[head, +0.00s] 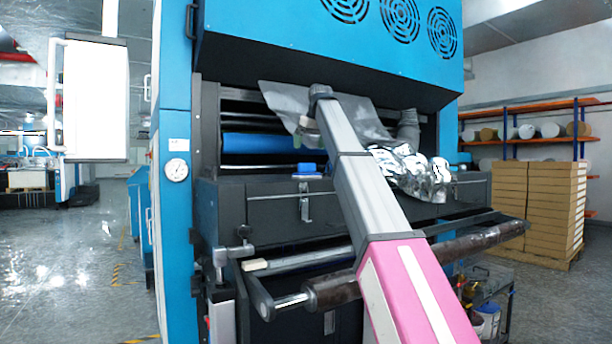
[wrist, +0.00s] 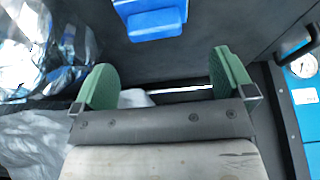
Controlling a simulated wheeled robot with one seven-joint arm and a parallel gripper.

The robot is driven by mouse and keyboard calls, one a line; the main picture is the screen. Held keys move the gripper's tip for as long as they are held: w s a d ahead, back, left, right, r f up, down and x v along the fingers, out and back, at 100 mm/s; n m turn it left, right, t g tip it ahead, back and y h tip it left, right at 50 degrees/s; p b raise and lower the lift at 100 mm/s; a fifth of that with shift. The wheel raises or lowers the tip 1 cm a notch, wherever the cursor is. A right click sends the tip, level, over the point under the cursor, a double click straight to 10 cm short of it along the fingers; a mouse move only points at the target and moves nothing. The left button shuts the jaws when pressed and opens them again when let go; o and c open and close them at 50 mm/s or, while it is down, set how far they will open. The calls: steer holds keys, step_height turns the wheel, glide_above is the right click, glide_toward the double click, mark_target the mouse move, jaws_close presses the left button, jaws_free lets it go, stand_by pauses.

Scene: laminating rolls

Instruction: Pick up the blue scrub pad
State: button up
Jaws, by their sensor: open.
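The blue scrub pad (head: 306,170) lies on the dark ledge of the machine, left of my arm in the head view. In the wrist view the blue pad (wrist: 152,20) is at the top, on the dark surface, partly cut off by the frame edge. My gripper (wrist: 168,85) is open, with its two green fingers wide apart and nothing between them touching the pad. The pad lies beyond the fingertips, apart from them. In the head view my gripper is mostly hidden behind the arm's end (head: 306,137).
Crumpled silver film (head: 408,168) lies on the ledge right of my arm, and in the wrist view (wrist: 35,45) at the left. Grey sheeting (head: 285,100) hangs behind the arm. A blue roller (head: 250,142) sits behind the ledge. A round gauge (wrist: 304,66) is at the wrist view's right.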

mark_target(307, 171)
steer(key=x, duration=0.8)
steer(key=shift+w+d+f, duration=0.15)
steer(key=shift+w+f, duration=0.1)
steer(key=shift+w, duration=0.15)
steer(key=c, duration=0.9)
